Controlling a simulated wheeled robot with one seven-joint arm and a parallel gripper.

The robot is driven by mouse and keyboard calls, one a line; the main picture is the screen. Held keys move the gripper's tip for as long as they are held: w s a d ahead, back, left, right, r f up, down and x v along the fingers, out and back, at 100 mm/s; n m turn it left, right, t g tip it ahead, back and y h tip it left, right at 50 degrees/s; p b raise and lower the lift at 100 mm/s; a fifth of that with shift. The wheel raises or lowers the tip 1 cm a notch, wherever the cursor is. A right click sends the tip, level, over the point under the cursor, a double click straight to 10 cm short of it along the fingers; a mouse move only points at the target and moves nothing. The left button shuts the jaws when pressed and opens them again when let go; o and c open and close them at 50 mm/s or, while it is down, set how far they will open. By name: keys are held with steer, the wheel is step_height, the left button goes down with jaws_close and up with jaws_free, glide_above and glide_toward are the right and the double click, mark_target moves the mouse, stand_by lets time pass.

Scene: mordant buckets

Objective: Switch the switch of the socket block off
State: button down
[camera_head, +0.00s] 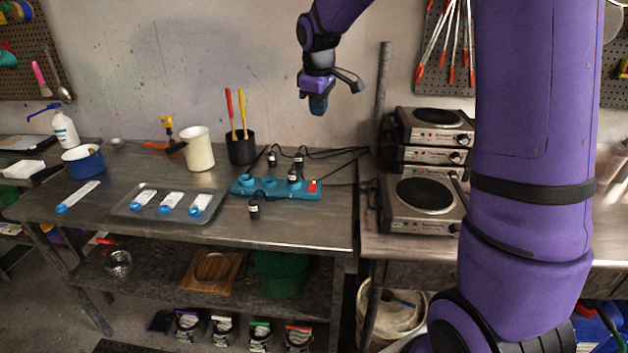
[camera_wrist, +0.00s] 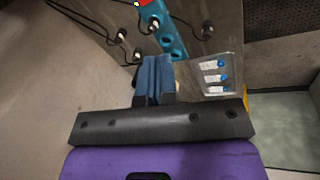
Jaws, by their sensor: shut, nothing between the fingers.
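The teal socket block (camera_head: 276,189) lies on the metal table, near its right end. Its red switch (camera_head: 313,186) sits at the block's right end, and one black plug (camera_head: 294,176) stands in the block beside it. My gripper (camera_head: 318,106) hangs in the air above and behind the block, with its blue fingers shut and empty. In the wrist view the shut fingers (camera_wrist: 155,62) point toward the block (camera_wrist: 165,28), apart from it. The red switch is at the top edge of that view (camera_wrist: 141,3), partly cut off.
Loose black plugs (camera_head: 254,208) and cords lie around the block. A black pot with red and yellow handles (camera_head: 241,149), a white jug (camera_head: 198,149) and a tray of packets (camera_head: 168,204) stand to the left. Stacked hot plates (camera_head: 424,195) stand to the right.

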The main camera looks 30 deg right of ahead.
steer(key=w+d+f+n, duration=0.2)
steer(key=w+d+f, duration=0.1)
steer(key=w+f, duration=0.55)
steer(key=n+g, duration=0.1)
glide_above(314, 184)
steer(key=s+a, duration=0.1)
steer(key=s, duration=0.1)
step_height(314, 184, down, 8)
steer(key=f, duration=0.1)
steer(key=shift+a+r+y, duration=0.1)
steer(key=shift+r+y, duration=0.15)
steer(key=shift+y, duration=0.05)
steer(key=f, duration=0.4)
steer(key=w+f, duration=0.1)
steer(key=f, duration=0.4)
steer(key=d+f, duration=0.1)
steer(key=f, duration=0.4)
steer(key=shift+w, duration=0.3)
